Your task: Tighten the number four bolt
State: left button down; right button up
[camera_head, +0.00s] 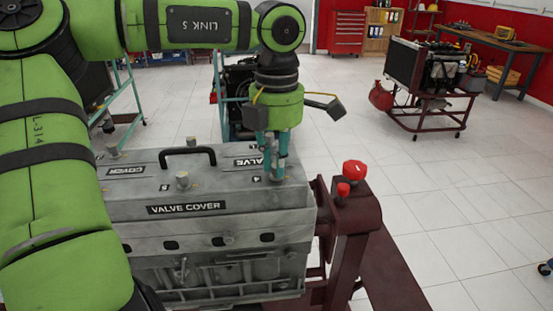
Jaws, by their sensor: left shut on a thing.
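The grey valve cover (225,203) sits on top of the engine block in front of me, with a black handle on its top. My left gripper (276,172) points straight down over the cover's right end. Its fingers are shut on the number four bolt (276,179), beside a "4" mark. The fingers hide most of that bolt. Another bolt (183,180) stands near the "5" mark, and one (112,150) stands at the back left. My right gripper is not in view.
A dark red engine stand (350,225) with red knobs (354,170) rises close to the right of the cover. Another engine on a stand (432,85) stands at the back right. The tiled floor (460,210) on the right is mostly clear.

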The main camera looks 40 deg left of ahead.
pick_arm(q)
jog(key=m, duration=0.5)
jog(key=shift+m, duration=0.3)
jog(key=m+p, duration=0.1)
jog(key=m, duration=0.9)
jog(key=shift+m+p, duration=0.35)
jog(key=shift+m, duration=0.05)
jog(key=m, duration=0.4)
jog(key=shift+m+p, duration=0.3)
jog(key=shift+m, duration=0.1)
jog(key=c, duration=1.2)
grip_release()
